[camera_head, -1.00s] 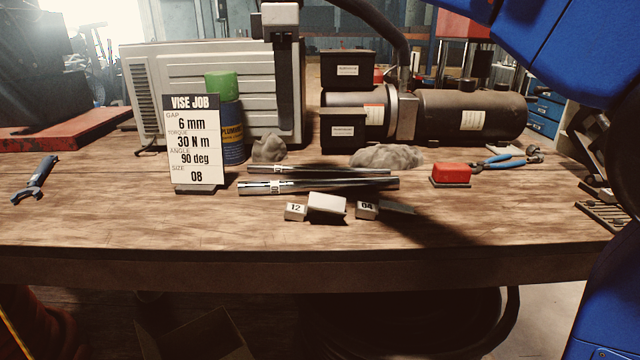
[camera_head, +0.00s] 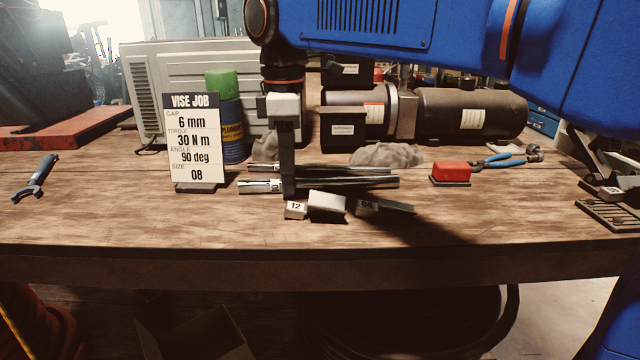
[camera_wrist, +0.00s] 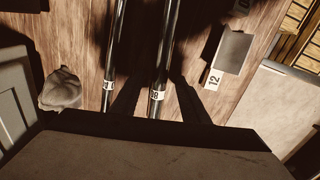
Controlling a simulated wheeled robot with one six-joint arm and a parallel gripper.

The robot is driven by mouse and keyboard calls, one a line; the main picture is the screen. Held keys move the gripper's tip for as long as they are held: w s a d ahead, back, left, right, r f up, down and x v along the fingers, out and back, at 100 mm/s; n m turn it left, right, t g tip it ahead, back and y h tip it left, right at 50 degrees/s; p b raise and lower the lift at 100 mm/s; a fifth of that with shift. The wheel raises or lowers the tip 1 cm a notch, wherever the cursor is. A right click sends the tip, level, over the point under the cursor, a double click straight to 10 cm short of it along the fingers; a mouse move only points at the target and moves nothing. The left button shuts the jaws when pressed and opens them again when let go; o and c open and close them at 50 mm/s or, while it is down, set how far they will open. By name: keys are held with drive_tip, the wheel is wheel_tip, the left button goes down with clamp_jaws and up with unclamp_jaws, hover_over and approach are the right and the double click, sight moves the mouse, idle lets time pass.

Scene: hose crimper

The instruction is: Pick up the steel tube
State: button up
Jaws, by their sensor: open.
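Two shiny steel tubes lie side by side on the bench, roughly parallel. The near steel tube (camera_head: 345,183) shows as the right one in the wrist view (camera_wrist: 168,45), with a white label that seems to read 08. The far steel tube (camera_head: 350,170) is the left one there (camera_wrist: 116,45), its label hard to read. My gripper (camera_head: 288,188) is open and points down over the left part of the tubes, hiding a stretch of both. I cannot tell from these views whether a finger touches a tube.
The VISE JOB card (camera_head: 194,140), reading size 08, stands left of the tubes. Small blocks marked 12 (camera_head: 295,210) and 04 (camera_head: 367,207) lie in front. A grey lump (camera_head: 385,156) sits behind and a red block (camera_head: 450,173) to the right. The front of the bench is clear.

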drive_tip(key=shift+f, duration=0.35)
drive_tip(key=shift+c, duration=0.2)
clamp_jaws()
drive_tip(key=shift+r, duration=0.15)
